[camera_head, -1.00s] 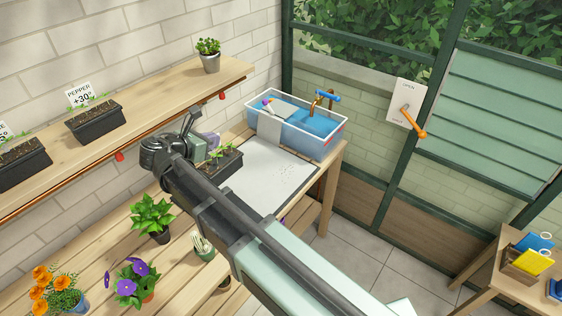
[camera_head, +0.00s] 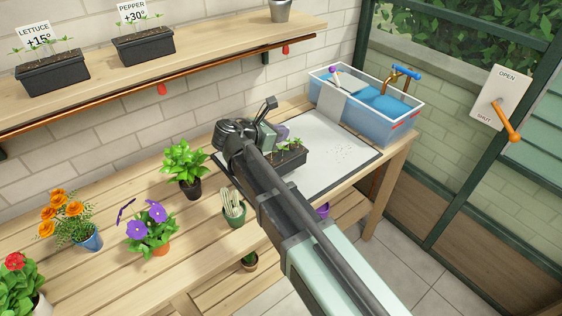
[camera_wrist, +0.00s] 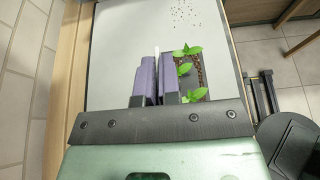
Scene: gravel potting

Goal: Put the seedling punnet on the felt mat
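The seedling punnet (camera_head: 291,157) is a dark tray with soil and green seedlings. In the head view it is over the pale grey felt mat (camera_head: 335,165), partly hidden by my arm. In the wrist view the punnet (camera_wrist: 196,82) lies just right of my fingers, with the mat (camera_wrist: 115,50) around it. My gripper (camera_wrist: 157,75) has purple fingers close together on either side of a thin white strip at the punnet's left edge, apparently its label. They look shut on that edge. I cannot tell whether the punnet rests on the mat or is slightly above it.
A water-filled clear tub (camera_head: 365,105) stands behind the mat. Potted flowers (camera_head: 150,228), a leafy plant (camera_head: 185,168) and a green pot of labels (camera_head: 234,208) stand left on the bench. A shelf (camera_head: 190,60) with labelled punnets runs above. The mat's right part is clear apart from specks.

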